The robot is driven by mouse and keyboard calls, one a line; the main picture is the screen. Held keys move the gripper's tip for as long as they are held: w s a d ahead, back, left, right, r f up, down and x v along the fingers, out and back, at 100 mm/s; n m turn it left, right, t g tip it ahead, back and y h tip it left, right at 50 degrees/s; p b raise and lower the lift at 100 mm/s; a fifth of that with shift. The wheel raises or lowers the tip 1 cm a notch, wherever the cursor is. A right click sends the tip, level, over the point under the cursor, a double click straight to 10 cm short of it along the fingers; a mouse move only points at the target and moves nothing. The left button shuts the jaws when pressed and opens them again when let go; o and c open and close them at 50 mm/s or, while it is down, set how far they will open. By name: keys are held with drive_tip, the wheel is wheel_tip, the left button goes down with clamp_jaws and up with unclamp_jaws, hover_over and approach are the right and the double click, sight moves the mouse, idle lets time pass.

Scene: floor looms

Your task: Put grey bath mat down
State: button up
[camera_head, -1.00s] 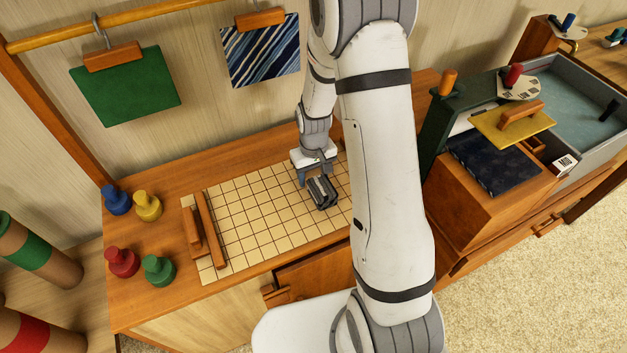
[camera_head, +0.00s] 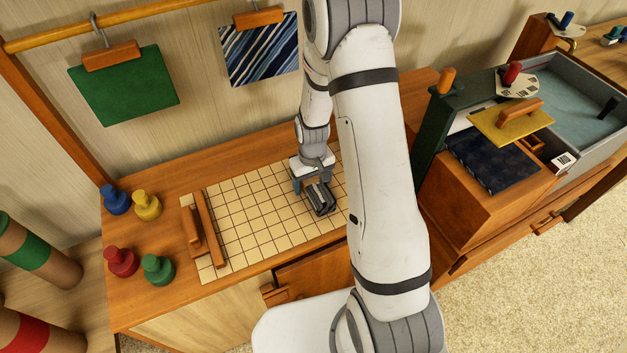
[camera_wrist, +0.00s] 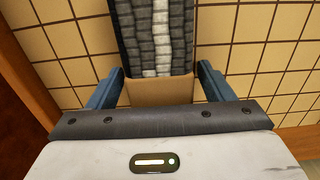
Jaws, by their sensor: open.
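The grey bath mat (camera_head: 320,200) is a small dark grey bundle with a pale stripe. It lies on the gridded cream board (camera_head: 245,215), towards the board's right part. In the wrist view the mat (camera_wrist: 155,35) shows ribbed grey rows, a white stripe and a tan end (camera_wrist: 160,91) between my fingers. My gripper (camera_head: 312,184) is open just above and around the mat's near end. In the wrist view, my gripper (camera_wrist: 159,85) has a blue finger on each side, with gaps visible beside the mat. My arm hides the board's right edge.
Two wooden bars (camera_head: 209,229) lie on the board's left end. Blue, yellow, red and green (camera_head: 158,269) pegs stand left of it. Green (camera_head: 125,86) and striped (camera_head: 259,52) cloths hang behind. A wooden cabinet (camera_head: 480,195) stands at right. The board's middle is clear.

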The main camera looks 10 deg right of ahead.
sight(312, 179)
drive_tip(key=shift+r, duration=0.1)
wheel_tip(312, 179, up, 12)
drive_tip(key=s+r+m+t, duration=0.2)
drive_tip(key=s+r, duration=1.4)
drive_tip(key=s, duration=0.3)
drive_tip(key=shift+s+d+t, duration=0.2)
drive_tip(key=shift+d+t, duration=0.2)
drive_tip(key=shift+d, duration=0.05)
idle(0.4)
